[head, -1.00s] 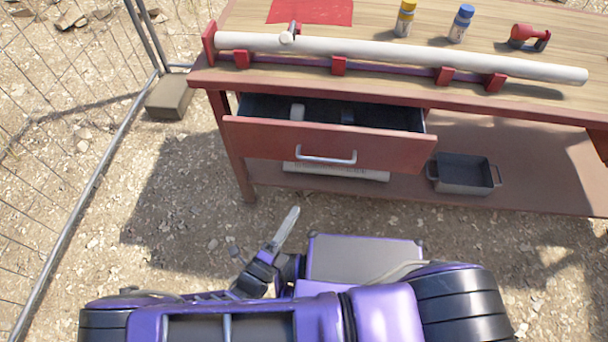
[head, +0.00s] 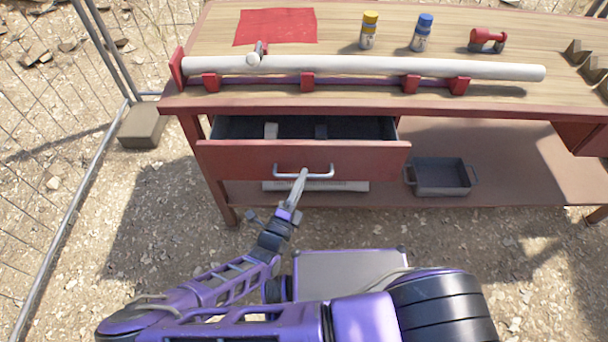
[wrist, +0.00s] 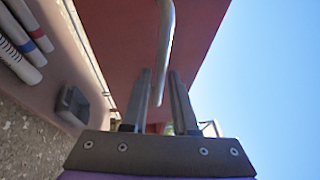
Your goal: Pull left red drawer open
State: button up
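The left red drawer (head: 235,160) stands partly open under the tabletop, its dark inside showing behind the front. Its curved metal handle (head: 318,176) is at the middle of the front; in the wrist view the handle (wrist: 166,30) runs down between the fingers. My gripper (head: 301,177) is at the left part of the handle. In the wrist view my gripper (wrist: 161,76) is open, with one finger on each side of the bar and visible gaps. The red drawer front (wrist: 115,50) lies beyond the fingertips. Light items inside the drawer are partly hidden.
The wooden tabletop (head: 350,25) holds a long white pipe (head: 400,68) on red supports, two bottles and a red tool. A grey tray (head: 442,176) sits on the lower shelf. A wire fence (head: 50,100) stands at the left.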

jog(key=shift+x, duration=0.9)
jog(key=shift+c, duration=0.3)
grip_shut()
dwell(0.6)
